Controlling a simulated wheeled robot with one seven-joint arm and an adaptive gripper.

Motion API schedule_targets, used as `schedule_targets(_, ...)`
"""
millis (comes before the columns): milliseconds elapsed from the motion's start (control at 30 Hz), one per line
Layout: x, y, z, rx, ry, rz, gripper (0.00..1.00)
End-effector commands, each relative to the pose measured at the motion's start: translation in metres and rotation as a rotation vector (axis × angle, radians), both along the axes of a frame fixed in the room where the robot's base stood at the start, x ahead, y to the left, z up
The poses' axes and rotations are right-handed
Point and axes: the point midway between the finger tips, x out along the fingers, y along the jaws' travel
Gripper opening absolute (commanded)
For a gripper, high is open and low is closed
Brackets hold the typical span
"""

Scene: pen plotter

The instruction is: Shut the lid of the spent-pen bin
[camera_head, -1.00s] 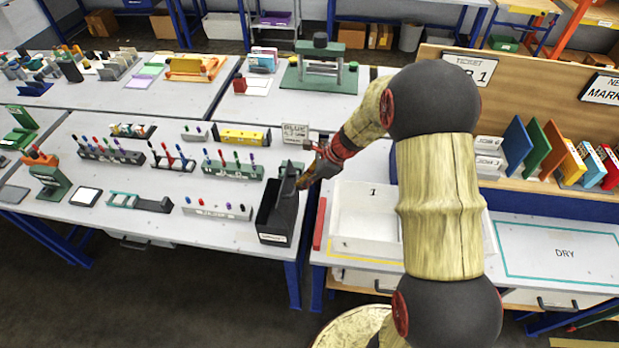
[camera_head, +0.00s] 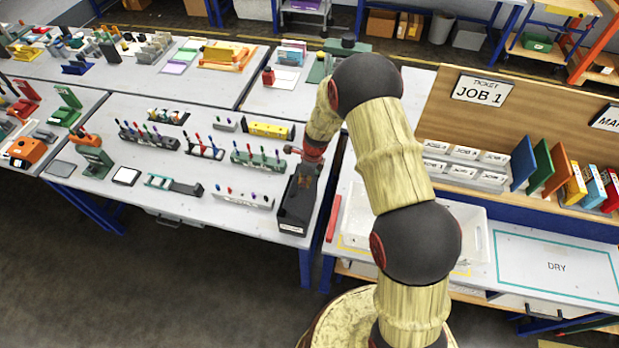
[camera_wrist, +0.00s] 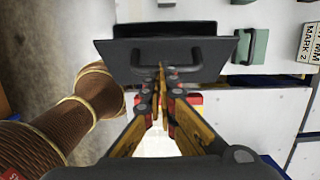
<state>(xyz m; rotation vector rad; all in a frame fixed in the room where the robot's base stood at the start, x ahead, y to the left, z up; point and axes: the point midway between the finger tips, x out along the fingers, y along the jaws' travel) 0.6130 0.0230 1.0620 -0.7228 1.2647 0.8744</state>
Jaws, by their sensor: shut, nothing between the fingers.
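The spent-pen bin (camera_head: 294,213) is a black box with a pale front label, at the right front corner of the pen table. Its black lid (camera_head: 307,172) stands up at the far end of the bin in the head view; its exact angle is hard to tell. In the wrist view the lid (camera_wrist: 115,58) is a wide dark plate with a bar handle, and part of the bin (camera_wrist: 170,29) shows beyond it. My gripper (camera_wrist: 162,76) is shut and empty, its fingertips at the lid's near edge by the handle. I cannot tell whether they touch.
A green pen rack (camera_head: 258,158) and a pale pen strip (camera_head: 243,200) stand left of the bin. A red bar (camera_head: 333,218) and a white tray (camera_head: 475,222) lie on the table to the right. Floor in front is clear.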

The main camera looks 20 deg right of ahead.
Motion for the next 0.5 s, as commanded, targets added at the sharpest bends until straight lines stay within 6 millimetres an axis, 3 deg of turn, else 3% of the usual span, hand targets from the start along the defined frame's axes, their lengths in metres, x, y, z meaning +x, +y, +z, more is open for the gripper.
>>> schedule_targets(500,0.028,0.047,-0.029,0.000,-0.002,0.003,0.00)
